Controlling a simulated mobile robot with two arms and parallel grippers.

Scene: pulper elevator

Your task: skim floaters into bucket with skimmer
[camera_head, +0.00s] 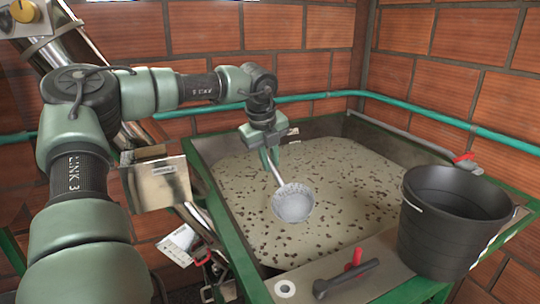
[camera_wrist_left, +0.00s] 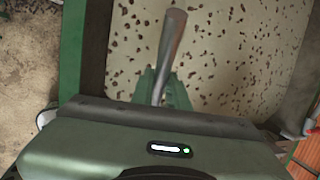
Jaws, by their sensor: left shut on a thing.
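My left gripper (camera_head: 269,157) is shut on the handle of the skimmer (camera_head: 293,204) above the tank. The skimmer has a round, pale grey perforated bowl that hangs down and toward the front, over the liquid. I cannot tell whether the bowl touches the surface. In the left wrist view the handle (camera_wrist_left: 171,45) rises from between the fingers (camera_wrist_left: 160,88). Many dark floaters (camera_head: 344,174) are scattered over the beige liquid in the tank (camera_head: 225,215). The black bucket (camera_head: 440,240) stands upright at the tank's front right corner; its inside bottom is hidden. My right gripper is not in view.
A dark-handled tool (camera_head: 345,279) and a red lever (camera_head: 354,260) lie on the front ledge beside a pale ring (camera_head: 285,289). A teal pipe (camera_head: 420,115) runs along the brick walls. A red-handled valve (camera_head: 466,158) sits behind the bucket. A metal box (camera_head: 160,182) stands left of the tank.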

